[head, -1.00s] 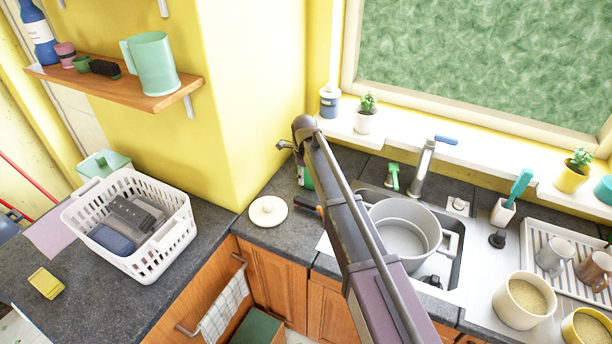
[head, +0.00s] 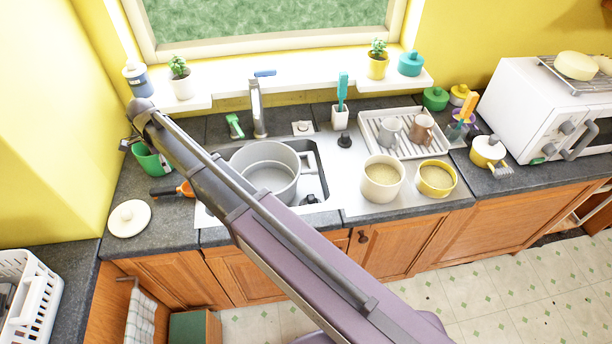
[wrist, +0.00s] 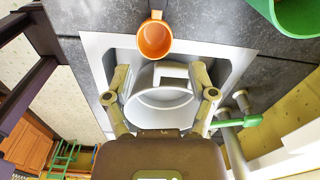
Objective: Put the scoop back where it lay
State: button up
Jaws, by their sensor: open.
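An orange scoop (head: 186,188) with a dark handle lies on the dark counter at the left edge of the sink (head: 316,190). In the wrist view the scoop (wrist: 155,40) shows its round, seemingly empty bowl and a short stretch of handle, at the rim of the sink. My gripper (wrist: 160,72) is open, with nothing between its fingers. The scoop is beyond the fingertips and apart from them. A grey pot (head: 268,170) stands in the sink and shows behind the fingers. In the head view my arm hides most of the gripper.
A green container (head: 152,160) stands behind the scoop, and a white round lid (head: 129,218) lies to its left. A tap (head: 258,110) rises behind the sink. A cream pot (head: 368,190) and a yellow pot (head: 424,186), both with grain, stand right of the sink.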

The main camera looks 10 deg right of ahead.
jog(key=s+d+n, duration=0.3)
jog(key=d+n, duration=0.1)
jog(key=d, duration=0.8)
jog(key=s+d+n, duration=0.3)
jog(key=d+n, duration=0.1)
jog(key=d, duration=0.9)
jog(key=s+d+n, duration=0.9)
jog(key=s+d, duration=0.2)
jog(key=d, duration=0.5)
jog(key=shift+s+d, duration=0.15)
jog(key=shift+d, duration=0.2)
